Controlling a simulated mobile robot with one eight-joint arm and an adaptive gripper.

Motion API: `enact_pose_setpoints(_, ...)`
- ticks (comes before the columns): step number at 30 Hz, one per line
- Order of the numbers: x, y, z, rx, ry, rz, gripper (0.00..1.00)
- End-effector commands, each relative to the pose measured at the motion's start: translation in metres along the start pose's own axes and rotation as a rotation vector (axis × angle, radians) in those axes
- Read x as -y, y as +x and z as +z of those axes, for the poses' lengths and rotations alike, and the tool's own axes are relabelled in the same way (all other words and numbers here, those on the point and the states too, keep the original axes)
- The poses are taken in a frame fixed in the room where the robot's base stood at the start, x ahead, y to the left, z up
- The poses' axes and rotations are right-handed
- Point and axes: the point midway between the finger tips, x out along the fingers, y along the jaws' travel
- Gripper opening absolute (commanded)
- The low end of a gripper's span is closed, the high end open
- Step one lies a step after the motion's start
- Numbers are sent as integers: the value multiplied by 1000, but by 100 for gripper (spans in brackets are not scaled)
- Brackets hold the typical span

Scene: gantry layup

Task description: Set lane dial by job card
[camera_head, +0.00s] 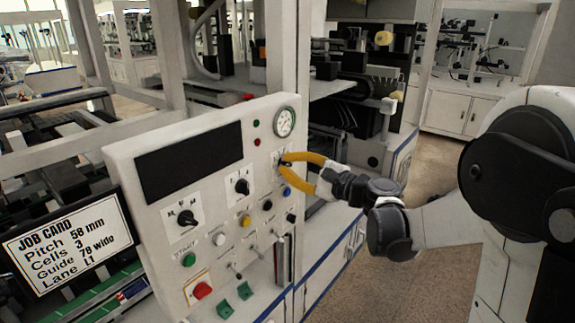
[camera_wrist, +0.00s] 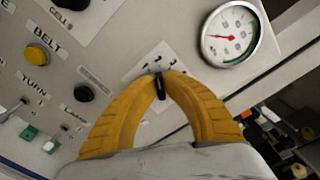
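The job card (camera_head: 68,243) at the left reads Pitch 58 mm, Cells 3, Guide 78 wide, Lane L1. My gripper (camera_head: 283,160) has curved yellow fingers at the upper right of the white control panel (camera_head: 140,262), below the gauge. In the wrist view, the fingertips of my gripper (camera_wrist: 161,76) close in on a small black dial (camera_wrist: 160,90), which I take for the lane dial. They appear shut on it, one on each side. The exact dial setting is unclear.
The round gauge (camera_head: 284,121) sits just above my gripper and shows large in the wrist view (camera_wrist: 231,35). Two other black dials (camera_head: 242,187) (camera_head: 186,217), coloured buttons and small levers fill the panel. A dark screen (camera_head: 190,160) is at its top.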

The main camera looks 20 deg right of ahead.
Motion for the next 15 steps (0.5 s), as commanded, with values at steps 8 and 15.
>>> enact_pose_setpoints(8, -1, 0, 0, 0, -246, -1, 0)
enact_pose_setpoints(15, -1, 0, 0, 0, -410, -1, 0)
